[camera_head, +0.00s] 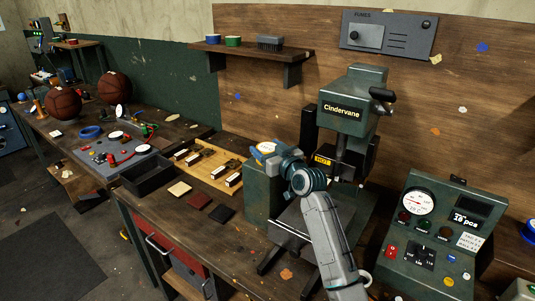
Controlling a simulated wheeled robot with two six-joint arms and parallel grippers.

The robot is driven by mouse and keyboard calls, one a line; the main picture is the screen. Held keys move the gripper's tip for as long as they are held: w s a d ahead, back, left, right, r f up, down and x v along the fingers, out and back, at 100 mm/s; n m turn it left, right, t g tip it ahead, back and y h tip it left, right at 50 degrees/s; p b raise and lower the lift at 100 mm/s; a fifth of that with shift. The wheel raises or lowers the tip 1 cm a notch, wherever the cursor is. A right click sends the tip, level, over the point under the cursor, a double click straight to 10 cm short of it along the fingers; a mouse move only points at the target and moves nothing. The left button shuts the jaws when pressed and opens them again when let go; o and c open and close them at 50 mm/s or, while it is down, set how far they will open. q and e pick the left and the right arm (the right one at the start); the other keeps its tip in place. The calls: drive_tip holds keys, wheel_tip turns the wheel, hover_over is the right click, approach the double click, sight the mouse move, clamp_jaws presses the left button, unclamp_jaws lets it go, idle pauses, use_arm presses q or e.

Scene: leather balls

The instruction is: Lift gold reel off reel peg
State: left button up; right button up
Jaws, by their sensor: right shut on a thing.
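The gold reel (265,147), with a pale round top face, shows at the left side of the green Cindervane press (350,105). My right arm reaches up from the bottom, and its blue-grey gripper (264,159) is at the reel. The gripper is shut on the reel; its fingertips are small and partly hidden. The reel peg is hidden behind the gripper and reel, so I cannot tell whether the reel is still around it. My left gripper is not in view.
A control box (430,235) with a gauge stands right of my arm. A black tray (147,175), a wooden board (208,165) and leather swatches (198,200) lie to the left. Two leather balls (63,103) sit farther back. A shelf (250,50) hangs above.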

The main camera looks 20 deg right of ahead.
sight(268, 147)
drive_tip(key=shift+r+p, duration=0.45)
drive_tip(key=shift+r, duration=0.15)
wheel_tip(268, 147, up, 3)
drive_tip(key=shift+s+f+p, duration=0.1)
drive_tip(key=shift+p, duration=1.15)
drive_tip(key=s+r+p, duration=0.2)
drive_tip(key=s+p, duration=0.5)
drive_tip(key=s, duration=0.8)
drive_tip(key=shift+s+a, duration=0.15)
drive_tip(key=shift+s, duration=0.2)
